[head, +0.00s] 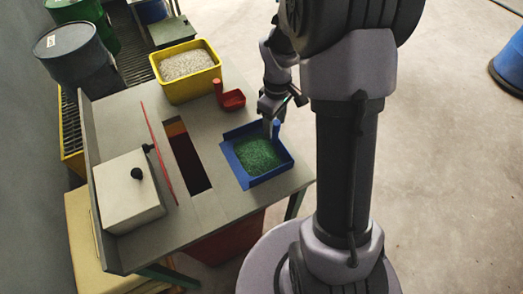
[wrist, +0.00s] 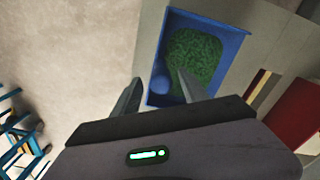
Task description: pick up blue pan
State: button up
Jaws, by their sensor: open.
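The blue pan (head: 278,178) sits on the grey table near its right edge in the head view and holds green granules (head: 257,155). A blue upright handle (head: 276,128) stands at its far right corner. My gripper (head: 272,132) is over that corner, close to the handle. In the wrist view the blue pan (wrist: 240,35) lies beyond my fingers, with the round end of the handle (wrist: 161,84) showing between the two fingertips (wrist: 158,85). The jaws are open. I cannot tell whether either finger touches the handle.
A yellow bin (head: 187,86) with pale granules and a small red pan (head: 233,99) stand at the table's back. Left of the blue pan are a dark rectangular opening (head: 187,160), a thin red bar (head: 158,148) and a white box (head: 125,195). Clear floor lies right of the table.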

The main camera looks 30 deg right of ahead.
aim_at(275, 133)
jog(key=f, duration=0.1)
jog(key=f+b, duration=0.1)
jog(key=f, duration=0.2)
jog(key=shift+s+b, duration=0.25)
jog(key=shift+b, duration=0.1)
jog(key=shift+r, duration=0.1)
jog(key=shift+c, duration=1.1)
grip_shut()
